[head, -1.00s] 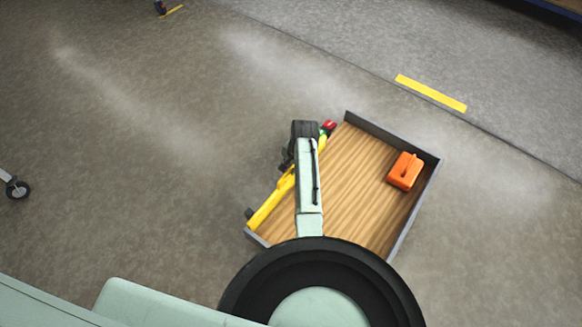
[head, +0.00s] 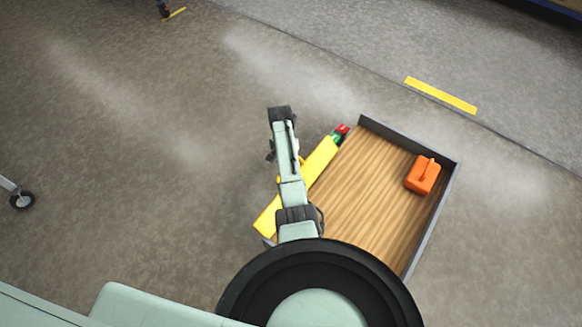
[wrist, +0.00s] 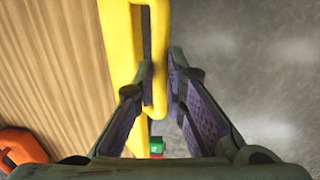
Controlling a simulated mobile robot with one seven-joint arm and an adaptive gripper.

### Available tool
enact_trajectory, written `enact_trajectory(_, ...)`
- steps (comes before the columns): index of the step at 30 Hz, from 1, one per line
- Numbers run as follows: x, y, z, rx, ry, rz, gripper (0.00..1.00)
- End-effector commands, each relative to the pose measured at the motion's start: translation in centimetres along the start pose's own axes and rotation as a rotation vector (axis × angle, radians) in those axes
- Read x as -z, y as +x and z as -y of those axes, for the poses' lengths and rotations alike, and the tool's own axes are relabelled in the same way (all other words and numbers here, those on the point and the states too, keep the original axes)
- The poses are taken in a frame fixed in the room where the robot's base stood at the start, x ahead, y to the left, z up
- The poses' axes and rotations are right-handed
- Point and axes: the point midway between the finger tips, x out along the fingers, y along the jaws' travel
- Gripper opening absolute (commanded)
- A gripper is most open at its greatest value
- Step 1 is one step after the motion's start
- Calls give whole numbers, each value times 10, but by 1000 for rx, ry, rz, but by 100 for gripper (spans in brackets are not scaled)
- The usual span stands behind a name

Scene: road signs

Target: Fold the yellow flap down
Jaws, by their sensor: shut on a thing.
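The yellow flap (head: 320,162) runs along the left side of a tray with a wood floor (head: 365,190) and grey walls. It shows a broad face in the head view and looks tilted outward; part of it is hidden behind my arm. In the wrist view, the yellow flap (wrist: 118,35) carries a yellow loop handle (wrist: 161,50). My gripper (wrist: 160,84) is shut on this handle, one finger on each side. In the head view my gripper's fingertips are mostly hidden by the arm.
An orange object with a handle (head: 423,177) sits in the tray at right. A small green and red piece (head: 340,133) is at the flap's far end. The floor left of the tray (head: 150,190) is clear. A caster wheel (head: 22,200) stands at far left.

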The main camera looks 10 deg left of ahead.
Motion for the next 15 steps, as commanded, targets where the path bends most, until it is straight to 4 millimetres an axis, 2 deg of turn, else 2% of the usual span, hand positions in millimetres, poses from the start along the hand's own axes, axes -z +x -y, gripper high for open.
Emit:
enact_trajectory(3,0,11,15,4,-6,-3,0)
enact_trajectory(5,0,5,12,3,-3,-2,1)
enact_trajectory(15,0,6,11,2,-2,-1,24)
